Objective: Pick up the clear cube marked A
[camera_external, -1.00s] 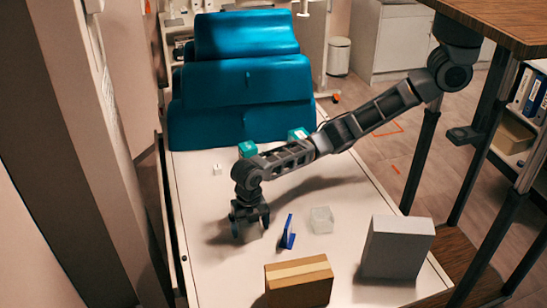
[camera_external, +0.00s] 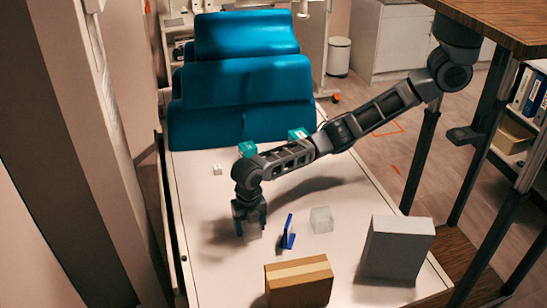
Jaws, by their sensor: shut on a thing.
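My gripper (camera_external: 251,225) points down over the white table top (camera_external: 215,270), left of the blue upright piece. It is shut on a pale clear cube (camera_external: 254,231) that shows between its fingers. The fingers cover part of this cube, and I cannot make out a letter on it. Whether it touches the table is too small to tell. A second clear cube (camera_external: 321,219) stands on the table to the right, apart from the gripper. No letter is readable on it either.
The blue piece (camera_external: 288,232) stands just right of the gripper. A brown box (camera_external: 299,283) and a grey box (camera_external: 396,249) stand nearer the camera. A small white cube (camera_external: 217,170) lies farther back. Blue cushions (camera_external: 245,85) fill the far end. The table's left side is clear.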

